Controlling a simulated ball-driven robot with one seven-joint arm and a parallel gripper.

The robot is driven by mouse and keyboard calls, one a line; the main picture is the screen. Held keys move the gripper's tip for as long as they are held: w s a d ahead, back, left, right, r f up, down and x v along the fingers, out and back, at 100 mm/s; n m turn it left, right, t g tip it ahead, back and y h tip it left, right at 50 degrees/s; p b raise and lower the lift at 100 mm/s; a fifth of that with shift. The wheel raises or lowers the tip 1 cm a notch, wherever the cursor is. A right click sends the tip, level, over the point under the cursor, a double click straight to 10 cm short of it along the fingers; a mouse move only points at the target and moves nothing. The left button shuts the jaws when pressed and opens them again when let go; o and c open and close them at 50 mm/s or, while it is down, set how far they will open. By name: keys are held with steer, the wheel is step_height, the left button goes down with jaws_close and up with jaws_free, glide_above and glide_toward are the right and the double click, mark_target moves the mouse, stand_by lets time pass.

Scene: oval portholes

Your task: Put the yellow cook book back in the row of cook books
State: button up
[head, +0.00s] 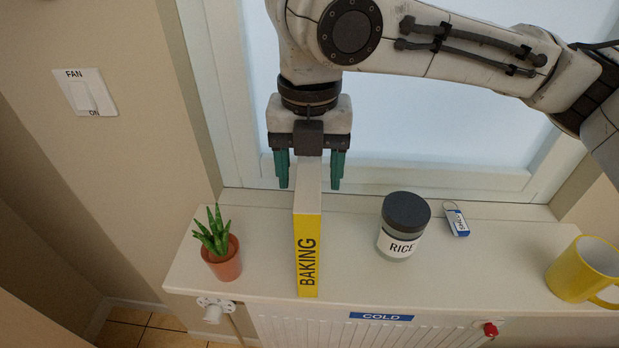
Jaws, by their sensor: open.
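The yellow cook book (307,255) stands upright on the white ledge, its yellow spine lettered BAKING facing me and its pale page edges on top. My gripper (310,186) points down over the far part of the book. Its teal fingers are open, one on each side of the book, with a small gap visible at both sides. How far down the fingers reach beside the book is hard to tell. No row of cook books is in view.
On the ledge (500,270), a potted plant (222,258) stands left of the book. A RICE jar (403,226), a blue-tagged key fob (457,221) and a yellow mug (585,270) are to the right. A window is behind; a radiator (370,332) labelled COLD is below.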

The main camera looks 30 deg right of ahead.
step_height(320, 180, up, 10)
steer(key=shift+a+f+b, duration=0.1)
steer(key=shift+f+b, duration=0.15)
steer(key=shift+b, duration=0.05)
